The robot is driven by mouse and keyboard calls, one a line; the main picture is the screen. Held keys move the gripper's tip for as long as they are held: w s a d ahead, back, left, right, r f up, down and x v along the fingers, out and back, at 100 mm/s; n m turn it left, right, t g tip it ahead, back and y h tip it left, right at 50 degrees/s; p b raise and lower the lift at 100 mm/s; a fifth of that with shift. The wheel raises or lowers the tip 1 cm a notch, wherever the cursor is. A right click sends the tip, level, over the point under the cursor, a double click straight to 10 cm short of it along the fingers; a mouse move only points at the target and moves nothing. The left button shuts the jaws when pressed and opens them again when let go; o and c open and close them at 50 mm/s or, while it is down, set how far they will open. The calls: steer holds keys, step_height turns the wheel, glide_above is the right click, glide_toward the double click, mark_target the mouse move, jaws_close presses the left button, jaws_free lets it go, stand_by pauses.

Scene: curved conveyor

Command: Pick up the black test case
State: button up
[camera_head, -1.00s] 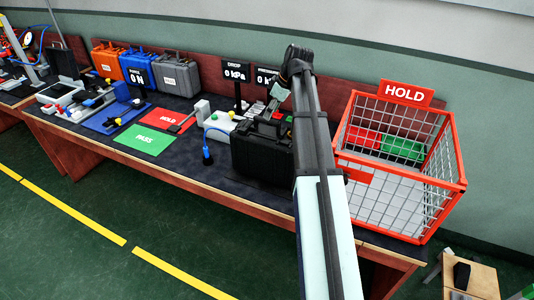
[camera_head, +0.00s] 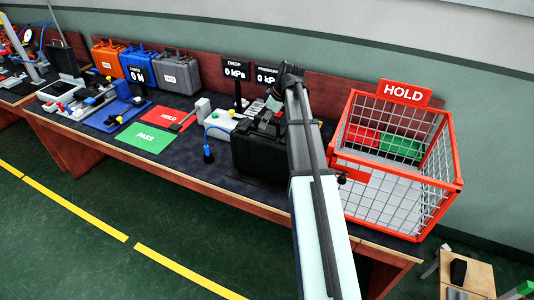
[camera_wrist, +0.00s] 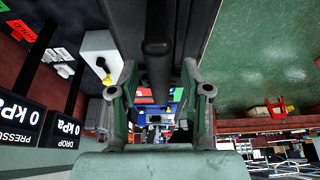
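The black test case (camera_head: 258,156) stands on the dark bench top, left of the wire basket, and my arm covers its right part. My gripper (camera_head: 268,117) is at the top of the case in the head view, small and partly hidden by my arm. In the wrist view, the dark case (camera_wrist: 198,28) fills the top middle, with its black handle bar (camera_wrist: 157,45) in front of it. My gripper (camera_wrist: 159,75) is open there, one finger on each side of the handle with visible gaps. Contact cannot be told.
The red HOLD wire basket (camera_head: 400,150) stands just right of my arm. Pressure and drop displays (camera_head: 236,71) stand behind the case. Orange, blue and grey cases (camera_head: 178,72) stand farther left.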

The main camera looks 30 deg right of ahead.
jaws_close()
steer(key=shift+r, duration=0.15)
